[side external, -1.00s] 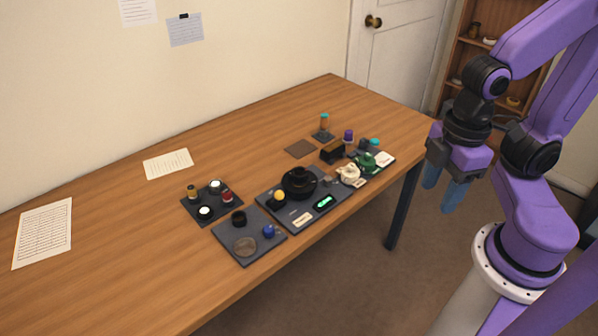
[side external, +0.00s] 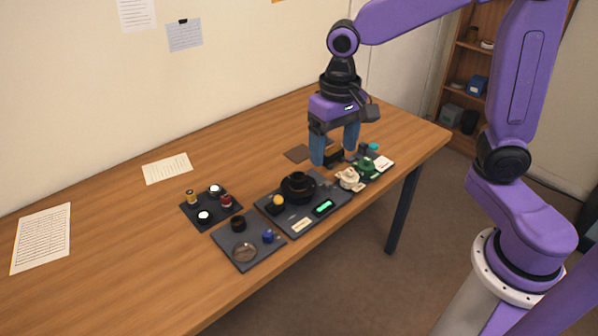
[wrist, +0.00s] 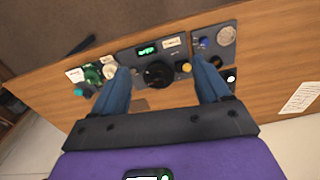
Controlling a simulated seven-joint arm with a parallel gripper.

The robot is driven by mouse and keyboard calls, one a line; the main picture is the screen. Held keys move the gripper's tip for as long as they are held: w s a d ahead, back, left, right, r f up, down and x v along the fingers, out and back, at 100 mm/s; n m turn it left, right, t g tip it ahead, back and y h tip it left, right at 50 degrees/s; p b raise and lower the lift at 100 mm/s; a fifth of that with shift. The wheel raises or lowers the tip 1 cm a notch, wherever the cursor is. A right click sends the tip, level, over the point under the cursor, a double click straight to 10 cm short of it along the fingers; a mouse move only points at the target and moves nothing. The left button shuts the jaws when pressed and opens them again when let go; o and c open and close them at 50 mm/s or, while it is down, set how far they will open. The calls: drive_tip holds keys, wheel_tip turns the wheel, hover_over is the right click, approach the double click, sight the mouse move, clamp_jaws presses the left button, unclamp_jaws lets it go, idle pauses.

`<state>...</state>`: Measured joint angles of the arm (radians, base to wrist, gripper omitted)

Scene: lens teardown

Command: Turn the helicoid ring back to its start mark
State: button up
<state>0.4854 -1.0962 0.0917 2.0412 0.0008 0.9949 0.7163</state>
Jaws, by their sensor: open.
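The helicoid ring appears to be part of the round black lens assembly (side external: 298,187) on the middle dark board, which carries a lit green display (side external: 323,207). The assembly also shows in the wrist view (wrist: 158,74), between my fingers but farther off. Its start mark is too small to make out. My gripper (side external: 334,158) has blue fingers, points down and is open. It is above the table, behind and to the right of the assembly in the side view, apart from it. In the wrist view my gripper (wrist: 165,85) has its fingers spread wide with nothing between them.
A yellow knob (side external: 278,200) sits left of the assembly. White (side external: 348,178) and green (side external: 367,168) parts stand close on its right. A left board (side external: 240,262) holds a black ring and a blue part. A small tray (side external: 188,212) holds several small parts. The table's left is mostly clear.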

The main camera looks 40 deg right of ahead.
drive_tip(key=w+d+m, duration=0.1)
drive_tip(key=w+m, duration=0.5)
drive_tip(key=w, duration=0.2)
drive_tip(key=m, duration=0.6)
approach(299, 176)
wheel_tip(299, 176, down, 9)
drive_tip(key=shift+w+a+r, duration=0.1)
drive_tip(key=shift+r, duration=0.1)
drive_tip(key=c, duration=1.1)
drive_tip(key=shift+o, duration=0.2)
